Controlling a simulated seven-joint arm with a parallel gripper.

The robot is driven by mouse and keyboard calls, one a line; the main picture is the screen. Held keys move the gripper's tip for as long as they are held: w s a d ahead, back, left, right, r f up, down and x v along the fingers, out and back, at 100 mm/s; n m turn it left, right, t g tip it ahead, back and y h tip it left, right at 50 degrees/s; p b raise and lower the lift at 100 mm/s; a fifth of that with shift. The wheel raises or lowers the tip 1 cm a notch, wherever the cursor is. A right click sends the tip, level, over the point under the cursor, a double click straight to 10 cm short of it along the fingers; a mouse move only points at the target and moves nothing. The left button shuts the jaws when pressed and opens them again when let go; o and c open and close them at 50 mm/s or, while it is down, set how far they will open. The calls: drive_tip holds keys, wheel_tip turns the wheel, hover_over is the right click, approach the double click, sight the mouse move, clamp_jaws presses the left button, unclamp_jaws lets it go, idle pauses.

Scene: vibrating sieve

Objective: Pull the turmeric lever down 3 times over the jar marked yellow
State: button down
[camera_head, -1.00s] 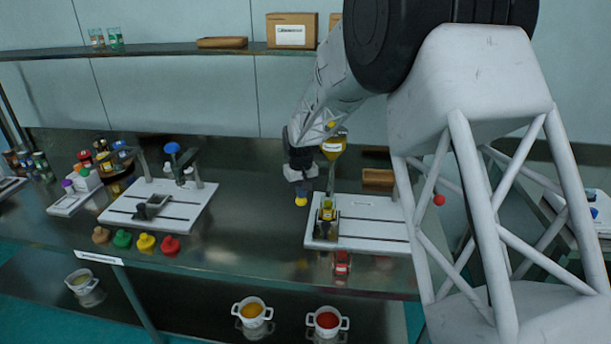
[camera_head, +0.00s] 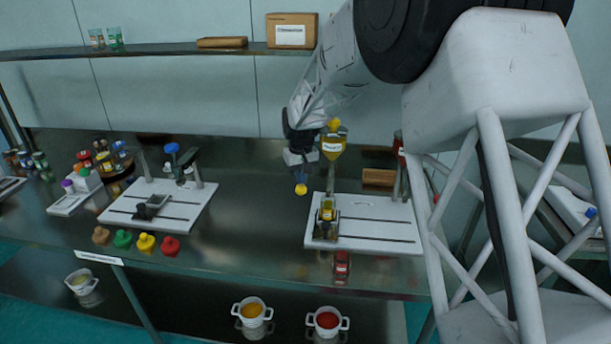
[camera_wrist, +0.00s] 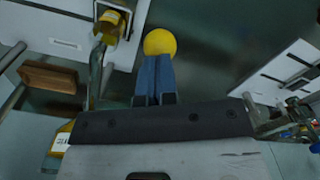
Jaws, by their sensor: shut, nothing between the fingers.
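A yellow ball knob (camera_head: 301,189), seemingly the lever's end, sits directly below my gripper (camera_head: 300,176). The knob also shows in the wrist view (camera_wrist: 160,42), just beyond the blue fingertips (camera_wrist: 154,75). The fingers are shut with nothing between them; I cannot tell whether they touch the knob. The yellow hopper (camera_head: 334,150) with a yellow top and a white label stands right of my gripper. A jar with yellow contents (camera_head: 328,213) stands on a dark carriage on the white board below the hopper. The wrist view also shows the jar (camera_wrist: 111,28).
The jar's white slotted board (camera_head: 375,232) has free space to its right. A red toy-like item (camera_head: 342,262) lies in front. A second white board (camera_head: 180,212) with a blue-knobbed device stands left. Colored stoppers (camera_head: 146,242) line the front edge. My arm hides the right side.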

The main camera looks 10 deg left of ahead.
drive_tip(key=shift+r, duration=2.05)
wheel_tip(320, 180, up, 4)
drive_tip(key=shift+f, duration=0.1)
drive_tip(key=shift+f, duration=0.1)
drive_tip(key=shift+f, duration=3.15)
drive_tip(key=shift+f, duration=0.3)
drive_tip(key=shift+f, duration=0.7)
